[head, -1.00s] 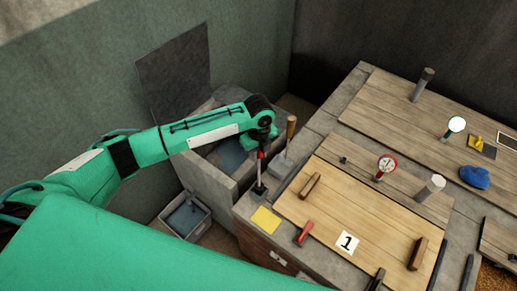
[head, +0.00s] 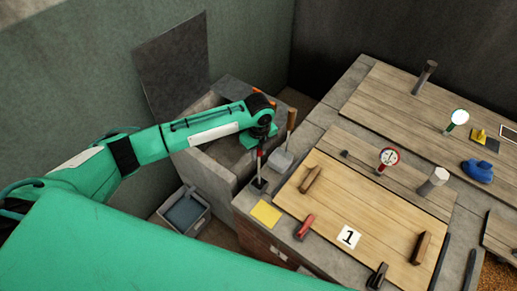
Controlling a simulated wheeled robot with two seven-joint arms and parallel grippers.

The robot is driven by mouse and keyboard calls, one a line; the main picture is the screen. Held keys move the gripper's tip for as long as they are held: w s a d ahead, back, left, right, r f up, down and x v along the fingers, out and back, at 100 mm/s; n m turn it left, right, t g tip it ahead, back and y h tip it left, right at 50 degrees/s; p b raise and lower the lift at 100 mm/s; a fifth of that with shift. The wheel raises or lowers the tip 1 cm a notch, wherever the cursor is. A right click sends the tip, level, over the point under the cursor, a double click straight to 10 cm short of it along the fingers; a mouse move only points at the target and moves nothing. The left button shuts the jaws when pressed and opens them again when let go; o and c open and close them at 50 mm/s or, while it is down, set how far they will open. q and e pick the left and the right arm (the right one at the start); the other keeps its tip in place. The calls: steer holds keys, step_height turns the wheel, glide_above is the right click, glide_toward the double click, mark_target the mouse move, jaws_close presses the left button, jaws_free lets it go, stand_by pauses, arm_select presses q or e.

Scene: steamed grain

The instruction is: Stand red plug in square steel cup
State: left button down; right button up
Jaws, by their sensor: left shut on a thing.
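My left gripper (head: 261,153), at the end of the green arm, points down over the near left corner of the bench. It is shut on a thin upright piece with red on it, which looks like the red plug (head: 260,161). Below it is a small dark square piece (head: 259,185) on the bench, perhaps the square steel cup. The view is too small to tell whether the plug's lower end is inside it. The gripper hides the plug's top. My right gripper is not in view.
A wooden-handled tool (head: 291,119) stands close to the gripper's right, by a grey block (head: 281,162). A yellow square (head: 266,213) and a red-handled item (head: 305,227) lie nearer. A grey stone trough (head: 207,170) is at left. The wooden board (head: 370,215) has clear room.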

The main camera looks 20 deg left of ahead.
arm_select(q)
steer(key=shift+f, duration=0.15)
steer(key=c, duration=1.1)
jaws_free()
step_height(320, 180, up, 14)
steer(key=b, duration=0.3)
steer(key=shift+f, duration=0.1)
